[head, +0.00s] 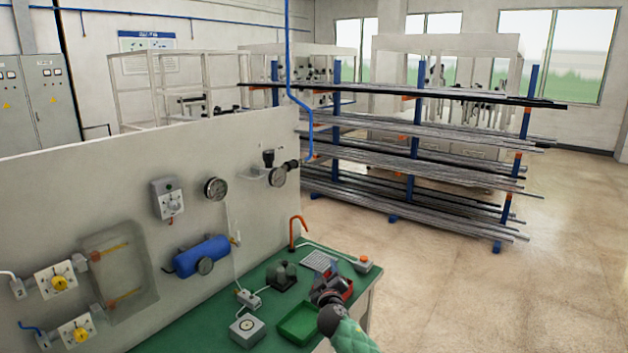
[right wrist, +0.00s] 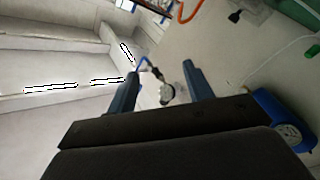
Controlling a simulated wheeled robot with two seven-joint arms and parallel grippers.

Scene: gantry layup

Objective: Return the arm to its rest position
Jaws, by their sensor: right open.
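My right gripper (head: 328,287) is in the lower middle of the head view, at the end of my green-sleeved arm (head: 357,338). It appears in front of a red tray at the right end of the green bench and partly hides it. In the right wrist view its two blue fingers (right wrist: 160,82) stand apart with nothing held between them. A gauge and a blue hose show in the background beyond the fingers. My left arm and gripper are not in view.
The green bench top (head: 185,325) holds a green tray (head: 299,322), a square white device (head: 247,329) and a red tray (head: 347,286). A panel (head: 110,180) with gauges and valves rises behind it. A bar rack (head: 410,160) stands farther back. Floor at right is clear.

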